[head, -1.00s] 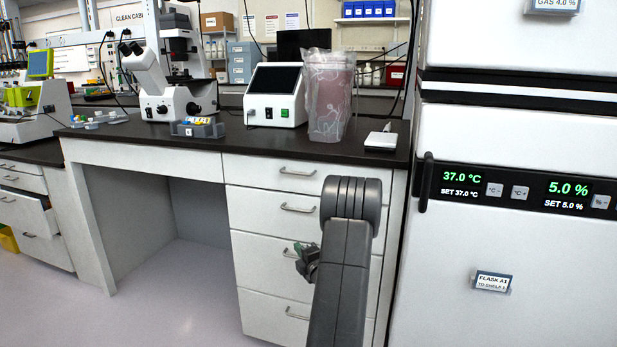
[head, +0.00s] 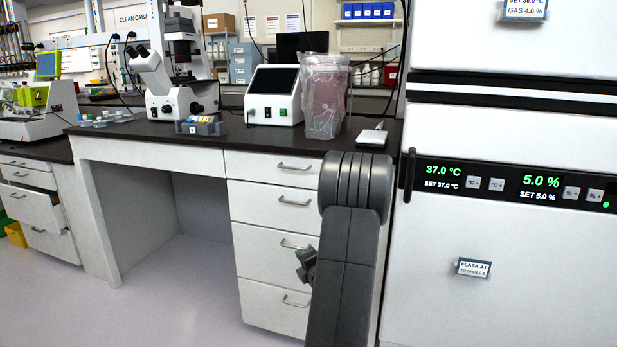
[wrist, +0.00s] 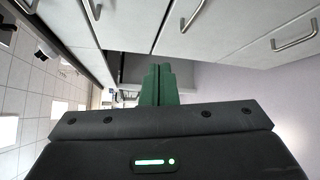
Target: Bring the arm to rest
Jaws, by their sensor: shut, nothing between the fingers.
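My arm stands folded in front of the drawer unit in the head view, its thick grey joint near the height of the bench top. My gripper (head: 304,262) shows in part to the left of the arm, low in front of the drawers; the rest is behind the arm link. In the wrist view its green fingers (wrist: 158,85) lie together, shut and empty. They point past the drawer fronts, which appear turned on their side. They look clear of the drawers.
White drawers with metal handles (head: 294,202) stand behind the arm. The incubator (head: 540,290) stands close on the right. The dark bench top (head: 245,142) carries a microscope (head: 175,100), a screen device (head: 273,95) and a clear bag (head: 324,95). The floor (head: 165,305) at left is free.

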